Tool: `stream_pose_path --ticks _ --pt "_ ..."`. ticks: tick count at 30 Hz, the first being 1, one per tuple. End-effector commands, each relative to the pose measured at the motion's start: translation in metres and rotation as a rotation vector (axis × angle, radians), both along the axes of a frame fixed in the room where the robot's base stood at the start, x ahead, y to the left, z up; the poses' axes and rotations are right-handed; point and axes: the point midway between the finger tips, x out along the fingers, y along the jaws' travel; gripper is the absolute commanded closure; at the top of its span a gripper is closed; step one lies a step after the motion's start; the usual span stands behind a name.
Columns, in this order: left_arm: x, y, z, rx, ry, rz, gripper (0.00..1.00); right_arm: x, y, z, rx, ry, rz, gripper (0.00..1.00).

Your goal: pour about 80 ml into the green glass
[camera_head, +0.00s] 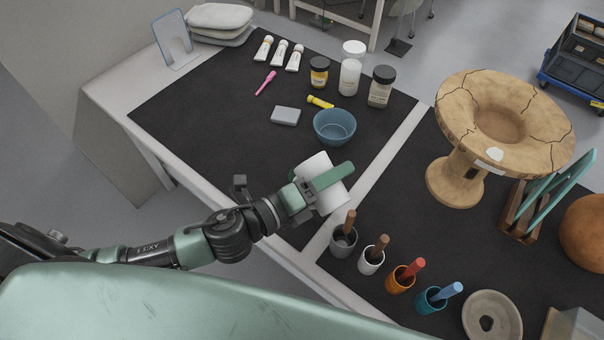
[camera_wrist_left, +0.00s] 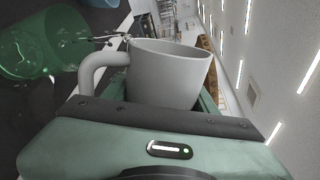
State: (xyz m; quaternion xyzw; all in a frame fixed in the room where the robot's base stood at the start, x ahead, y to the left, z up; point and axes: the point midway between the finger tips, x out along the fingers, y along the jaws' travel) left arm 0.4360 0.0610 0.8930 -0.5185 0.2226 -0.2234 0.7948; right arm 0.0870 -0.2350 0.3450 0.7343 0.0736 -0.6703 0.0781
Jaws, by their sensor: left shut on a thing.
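My left gripper (camera_head: 326,180) is shut on a white mug (camera_head: 312,166), above the dark mat near the table's front edge. In the left wrist view the mug (camera_wrist_left: 172,75) is strongly tilted, its handle facing the green glass. The see-through green glass (camera_wrist_left: 38,45) is at the upper left there, below the mug's mouth in the room. Clear liquid (camera_wrist_left: 103,38) shows as a thin, broken streak between the mug's rim and the glass. The level inside the glass cannot be read. The glass is not visible in the head view. My right gripper is not in view.
A blue bowl (camera_head: 335,126) stands just behind the mug, with jars (camera_head: 349,77) and a grey block (camera_head: 285,116) farther back. Cups with handled tools (camera_head: 343,240) stand to the right, near a cracked clay vessel (camera_head: 455,180). The mat's left part is clear.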

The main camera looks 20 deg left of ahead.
Motion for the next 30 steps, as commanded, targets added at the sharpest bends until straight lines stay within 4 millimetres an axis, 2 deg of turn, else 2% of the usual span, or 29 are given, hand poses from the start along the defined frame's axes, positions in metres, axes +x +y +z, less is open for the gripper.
stream_pose_path --ticks 30 --pt "-0.0009 -0.0004 0.0043 -0.046 0.034 0.0 0.95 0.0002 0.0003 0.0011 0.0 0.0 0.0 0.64"
